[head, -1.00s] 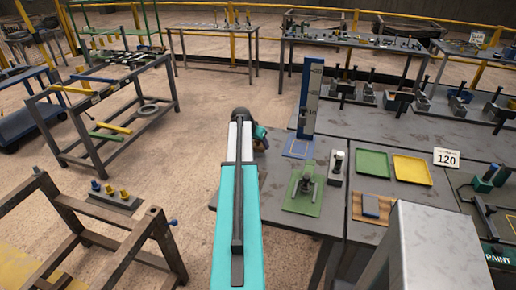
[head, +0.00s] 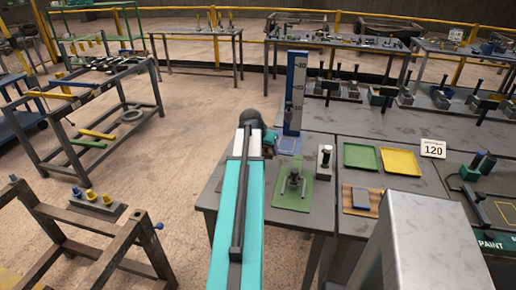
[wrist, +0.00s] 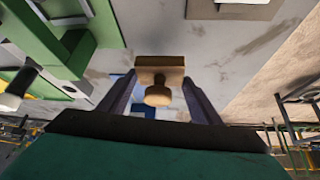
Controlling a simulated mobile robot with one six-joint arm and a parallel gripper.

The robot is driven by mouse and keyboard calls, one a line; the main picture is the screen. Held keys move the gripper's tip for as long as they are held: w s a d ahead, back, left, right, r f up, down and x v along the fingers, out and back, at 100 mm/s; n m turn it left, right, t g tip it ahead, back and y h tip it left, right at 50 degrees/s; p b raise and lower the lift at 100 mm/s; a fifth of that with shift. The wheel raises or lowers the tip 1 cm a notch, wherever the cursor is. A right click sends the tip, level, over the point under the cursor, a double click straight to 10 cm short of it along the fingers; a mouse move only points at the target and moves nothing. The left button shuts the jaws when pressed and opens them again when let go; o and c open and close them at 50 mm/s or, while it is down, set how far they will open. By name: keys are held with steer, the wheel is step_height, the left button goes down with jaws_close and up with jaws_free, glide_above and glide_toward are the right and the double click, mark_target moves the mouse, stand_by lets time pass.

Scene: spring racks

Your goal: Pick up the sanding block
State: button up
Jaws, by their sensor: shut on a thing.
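The sanding block (wrist: 160,68), a pale wooden block with a round knob, shows in the wrist view between the two fingers of my gripper (wrist: 158,88). The fingers are shut on it, one on each side. It appears held above the grey tabletop (wrist: 215,45), but the exact gap is hard to judge.
Open floor lies left of my arm.

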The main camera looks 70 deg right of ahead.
steer(key=shift+s+a+r, duration=0.1)
steer(key=shift+s+a, duration=0.2)
steer(key=shift+s, duration=0.3)
steer(key=shift+s+a+r, duration=0.1)
steer(key=shift+s+a, duration=0.2)
steer(key=shift+s, duration=0.25)
